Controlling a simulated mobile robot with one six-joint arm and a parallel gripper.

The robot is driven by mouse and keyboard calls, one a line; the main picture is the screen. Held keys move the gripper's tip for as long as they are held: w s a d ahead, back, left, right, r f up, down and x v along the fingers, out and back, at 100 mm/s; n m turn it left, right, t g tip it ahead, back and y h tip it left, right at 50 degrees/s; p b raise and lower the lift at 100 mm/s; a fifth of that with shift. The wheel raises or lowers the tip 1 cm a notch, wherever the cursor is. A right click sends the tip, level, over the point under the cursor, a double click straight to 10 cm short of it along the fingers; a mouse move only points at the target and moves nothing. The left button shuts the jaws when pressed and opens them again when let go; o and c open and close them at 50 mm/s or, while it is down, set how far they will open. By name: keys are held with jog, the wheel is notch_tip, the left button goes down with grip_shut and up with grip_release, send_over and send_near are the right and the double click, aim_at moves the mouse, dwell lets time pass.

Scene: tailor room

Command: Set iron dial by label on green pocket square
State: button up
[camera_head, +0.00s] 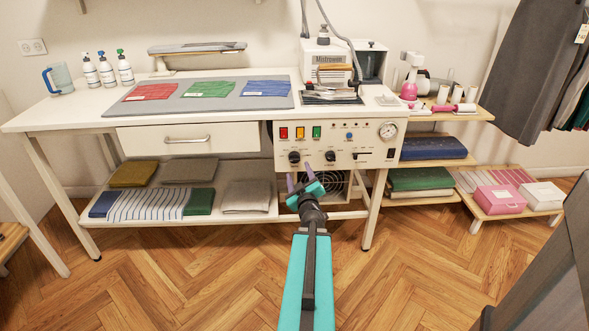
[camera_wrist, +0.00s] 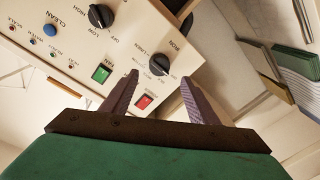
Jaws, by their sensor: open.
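The green pocket square (camera_head: 209,89) lies on the grey mat between a red and a blue one. Its small pale label is too small to read. The control panel (camera_head: 345,148) has two black dials: the left dial (camera_head: 294,157) and the right dial (camera_head: 330,156). In the wrist view, turned about upside down, the left dial (camera_wrist: 159,64) sits near lettering that seems to read IRON; the other dial (camera_wrist: 100,16) is farther away. Its pointer setting is unclear. My gripper (camera_head: 300,176) is open and empty, just below and in front of the panel. Its fingers (camera_wrist: 160,92) point towards the left dial without visible contact.
A pressure gauge (camera_head: 388,131) is at the panel's right. A drawer (camera_head: 190,138) is left of the panel. Folded cloth fills the lower shelf (camera_head: 245,212). The floor in front (camera_head: 180,270) is clear.

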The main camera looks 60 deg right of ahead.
aim_at(295, 161)
jog(key=shift+b+x, duration=0.95)
jog(key=shift+b, duration=1.45)
jog(key=shift+w+d, duration=0.45)
jog(key=shift+d, duration=0.15)
jog(key=shift+x, duration=2.05)
jog(key=shift+c, duration=0.4)
